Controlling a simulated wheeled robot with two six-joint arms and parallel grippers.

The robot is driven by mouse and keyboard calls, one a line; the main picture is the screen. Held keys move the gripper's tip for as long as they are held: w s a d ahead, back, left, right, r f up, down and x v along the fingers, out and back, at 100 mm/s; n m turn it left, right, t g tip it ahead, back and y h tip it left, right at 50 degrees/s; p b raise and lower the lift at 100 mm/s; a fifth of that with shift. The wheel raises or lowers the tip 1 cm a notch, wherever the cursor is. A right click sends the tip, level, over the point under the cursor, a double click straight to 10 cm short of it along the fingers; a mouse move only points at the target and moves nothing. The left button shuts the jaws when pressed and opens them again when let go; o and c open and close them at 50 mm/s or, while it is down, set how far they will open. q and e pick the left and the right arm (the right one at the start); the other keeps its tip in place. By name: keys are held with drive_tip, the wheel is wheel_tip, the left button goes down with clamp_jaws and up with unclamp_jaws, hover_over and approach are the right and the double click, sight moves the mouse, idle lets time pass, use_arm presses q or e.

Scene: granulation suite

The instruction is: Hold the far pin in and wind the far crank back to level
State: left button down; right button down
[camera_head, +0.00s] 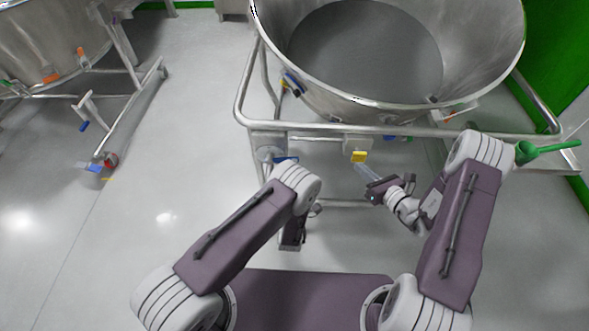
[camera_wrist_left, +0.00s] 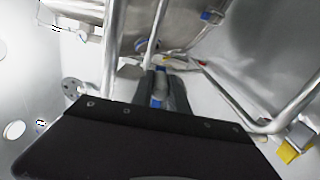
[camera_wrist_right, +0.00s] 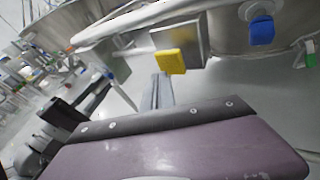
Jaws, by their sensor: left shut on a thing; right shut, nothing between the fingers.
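The steel bowl (camera_head: 480,70) sits in a tubular frame. A yellow block-shaped knob (camera_head: 359,156), perhaps the pin, juts from a steel box (camera_head: 357,142) on the frame's near side; it is large in the right wrist view (camera_wrist_right: 170,61). My right gripper (camera_head: 364,168) is shut and empty, its tips just below the knob; contact is unclear. A blue handle (camera_head: 286,159) shows left of it, by a round fitting. In the left wrist view my left gripper (camera_wrist_left: 157,88) is shut on a blue handle (camera_wrist_left: 157,101), perhaps the crank's. My left forearm hides those fingers in the head view.
The frame's rail (camera_head: 330,127) runs just above the work. Another blue handle (camera_wrist_right: 262,31) hangs right of the yellow knob. A green handle (camera_head: 540,149) sticks out at the right. A second steel vessel (camera_head: 45,40) stands at the left; the floor between is clear.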

use_arm(q)
drive_tip(key=shift+a+f, duration=0.1)
use_arm(e)
drive_tip(key=s, duration=0.4)
drive_tip(key=shift+s, duration=0.2)
use_arm(q)
drive_tip(key=c, duration=1.1)
unclamp_jaws()
drive_tip(key=shift+s, duration=0.1)
drive_tip(key=s, duration=0.9)
drive_tip(key=shift+s, duration=0.4)
